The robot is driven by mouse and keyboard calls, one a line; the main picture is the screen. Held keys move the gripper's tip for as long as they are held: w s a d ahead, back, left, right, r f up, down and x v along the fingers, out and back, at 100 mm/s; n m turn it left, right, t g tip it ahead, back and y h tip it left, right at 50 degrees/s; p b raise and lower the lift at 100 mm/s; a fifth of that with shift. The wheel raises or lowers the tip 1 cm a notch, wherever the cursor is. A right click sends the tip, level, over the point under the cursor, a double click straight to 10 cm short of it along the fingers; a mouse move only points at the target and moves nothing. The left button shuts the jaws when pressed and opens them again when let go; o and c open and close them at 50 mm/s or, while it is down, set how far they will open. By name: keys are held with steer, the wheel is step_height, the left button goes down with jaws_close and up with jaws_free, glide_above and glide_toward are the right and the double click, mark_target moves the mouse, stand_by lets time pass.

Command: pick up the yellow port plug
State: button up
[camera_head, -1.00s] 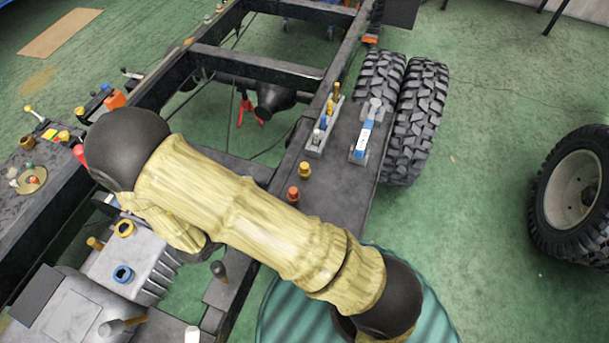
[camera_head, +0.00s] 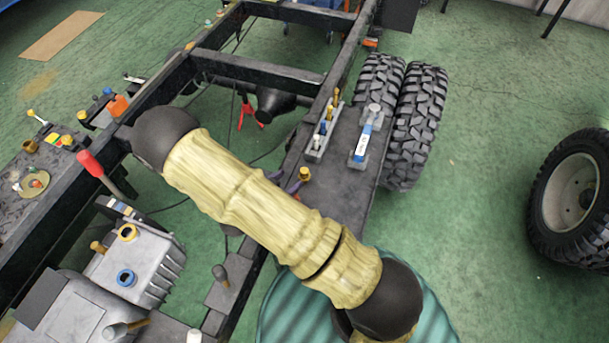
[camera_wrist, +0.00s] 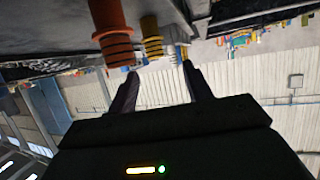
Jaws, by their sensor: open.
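A yellow plug (camera_head: 304,174) stands on the dark plate of the chassis. In the wrist view the yellow plug (camera_wrist: 151,36), ribbed, lies just beyond my fingertips, roughly between their lines, with nothing in the grip. My gripper (camera_wrist: 160,72) is open. In the head view my gripper (camera_head: 287,179) is partly hidden behind my arm, close beside the yellow plug.
A grey holder (camera_head: 314,153) with several small fittings and a blue-and-white tool (camera_head: 364,137) lie farther along the plate. Twin tyres (camera_head: 415,110) flank the plate at right.

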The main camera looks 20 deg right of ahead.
mark_target(302, 173)
steer(key=shift+w+d+f, duration=0.15)
steer(key=shift+w+d, duration=0.05)
steer(key=shift+d, duration=0.05)
steer(key=x, duration=0.1)
steer(key=p+x, duration=0.1)
steer(key=x, duration=0.2)
steer(key=shift+s+d+p, duration=0.25)
steer(key=shift+d+p, duration=0.05)
steer(key=shift+d, duration=0.1)
steer(key=shift+w+d+f, duration=0.25)
steer(key=shift+w+d, duration=0.05)
steer(key=shift+w, duration=0.05)
steer(key=shift+c, duration=0.2)
steer(key=c, duration=1)
